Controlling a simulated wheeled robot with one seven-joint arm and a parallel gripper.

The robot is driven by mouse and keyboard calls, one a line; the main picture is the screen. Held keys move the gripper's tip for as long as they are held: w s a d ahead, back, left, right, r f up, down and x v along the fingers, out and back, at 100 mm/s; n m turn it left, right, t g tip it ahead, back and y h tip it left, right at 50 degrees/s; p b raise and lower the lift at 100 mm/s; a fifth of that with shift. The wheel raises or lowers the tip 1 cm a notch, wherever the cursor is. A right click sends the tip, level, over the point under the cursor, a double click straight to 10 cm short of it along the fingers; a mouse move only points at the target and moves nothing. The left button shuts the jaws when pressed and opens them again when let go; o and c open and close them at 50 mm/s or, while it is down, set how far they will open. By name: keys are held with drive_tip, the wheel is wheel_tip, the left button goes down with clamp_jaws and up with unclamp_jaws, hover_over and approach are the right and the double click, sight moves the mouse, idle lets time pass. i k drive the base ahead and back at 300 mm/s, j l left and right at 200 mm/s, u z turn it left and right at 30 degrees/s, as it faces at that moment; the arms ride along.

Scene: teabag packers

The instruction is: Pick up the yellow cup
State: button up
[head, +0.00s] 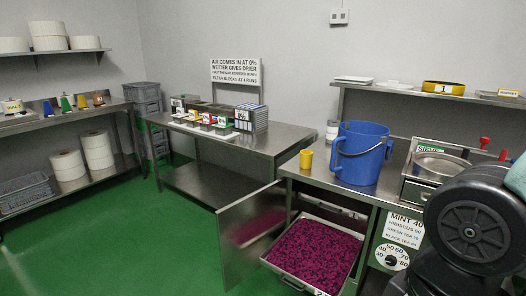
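The yellow cup (306,160) is small and stands upright near the left front corner of the steel counter (316,174) on the right. It is just left of a large blue bucket (361,154), with a small gap between them. Nothing hides the cup. Black arm links of mine fill the lower right of the head view. My gripper is not in view.
Below the counter, an open drawer (286,278) holds purple leaves. A steel door (247,232) stands open beside it. A sieve basin (436,168) sits right of the bucket. The green floor (110,245) at left is clear.

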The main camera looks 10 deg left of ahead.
sight(306, 156)
drive_tip(key=i+j+u, duration=0.1)
drive_tip(key=i+u, duration=0.25)
drive_tip(key=i, duration=0.15)
drive_tip(key=i+u, duration=0.4)
drive_tip(key=i, duration=0.15)
drive_tip(key=i+z, duration=0.25)
drive_tip(key=i, duration=0.15)
drive_tip(key=i+j+z, duration=0.35)
drive_tip(key=i+z, duration=0.25)
drive_tip(key=i+j+z, duration=0.3)
drive_tip(key=l, duration=0.1)
